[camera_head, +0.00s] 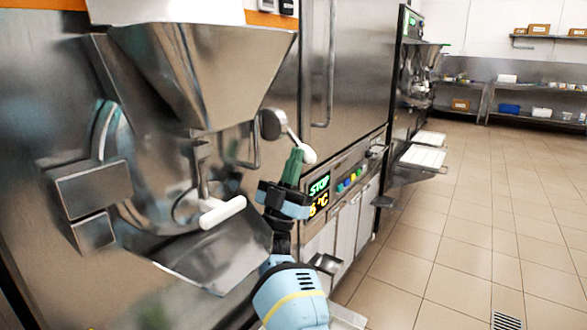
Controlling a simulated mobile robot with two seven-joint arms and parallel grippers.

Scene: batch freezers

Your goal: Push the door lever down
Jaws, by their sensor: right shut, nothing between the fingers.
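The door lever (292,132) is a thin metal rod with a white rounded end, angled down to the right from a round metal knob on the front of the near freezer. My right gripper (296,158) has blue-grey and dark parts with green fingers. It is shut and empty, pointing up with its fingertips at the lever's white end. I cannot tell whether they touch it. The fingers overlap the lower edge of the white end. My left gripper is not in view.
A steel hopper (197,70) and a white-handled spout lever (221,212) are left of my gripper, above a sloped steel chute (215,258). A control panel (345,180) reading STOP lies right. Tiled floor (470,230) is open further right.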

